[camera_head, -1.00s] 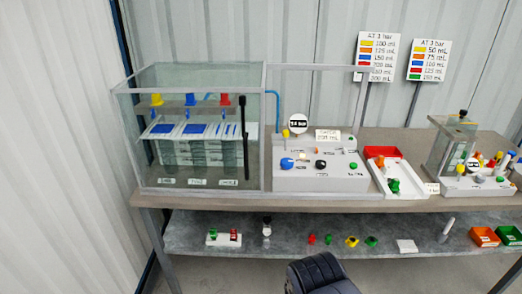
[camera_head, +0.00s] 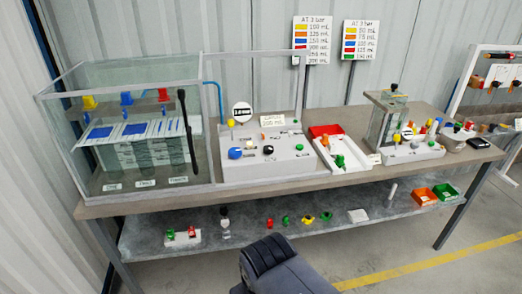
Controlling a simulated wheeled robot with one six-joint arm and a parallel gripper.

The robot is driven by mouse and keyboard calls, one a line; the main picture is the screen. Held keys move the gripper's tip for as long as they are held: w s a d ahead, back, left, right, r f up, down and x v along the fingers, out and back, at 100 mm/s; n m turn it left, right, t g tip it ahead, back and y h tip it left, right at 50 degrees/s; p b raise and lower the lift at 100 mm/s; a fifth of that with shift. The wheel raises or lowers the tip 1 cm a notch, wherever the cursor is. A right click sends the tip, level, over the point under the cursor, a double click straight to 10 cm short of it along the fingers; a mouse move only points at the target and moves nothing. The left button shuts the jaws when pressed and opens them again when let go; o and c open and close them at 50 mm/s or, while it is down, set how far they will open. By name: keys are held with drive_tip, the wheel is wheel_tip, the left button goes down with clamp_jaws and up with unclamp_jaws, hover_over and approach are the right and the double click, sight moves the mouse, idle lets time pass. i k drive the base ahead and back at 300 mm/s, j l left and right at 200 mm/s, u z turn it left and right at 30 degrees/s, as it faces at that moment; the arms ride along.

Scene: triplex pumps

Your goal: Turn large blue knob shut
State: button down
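The large blue knob (camera_head: 235,154) sits at the left of the front face of the grey control box (camera_head: 266,172) on the bench. A dark part of my arm (camera_head: 270,265) shows at the bottom centre, in front of the bench and well apart from the knob. My gripper's fingers cannot be made out.
A glass tank (camera_head: 128,140) fills the bench's left end. A red and white tray (camera_head: 340,160) and a smaller pump unit (camera_head: 400,135) stand to the right. The lower shelf (camera_head: 150,240) holds small coloured parts. Open floor lies at the lower right.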

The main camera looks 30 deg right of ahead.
sight(234, 152)
drive_tip(key=i+l+z, duration=0.1)
drive_tip(key=i, duration=0.45)
drive_tip(key=i+l, duration=0.15)
drive_tip(key=i, duration=0.4)
drive_tip(key=l+z, duration=0.05)
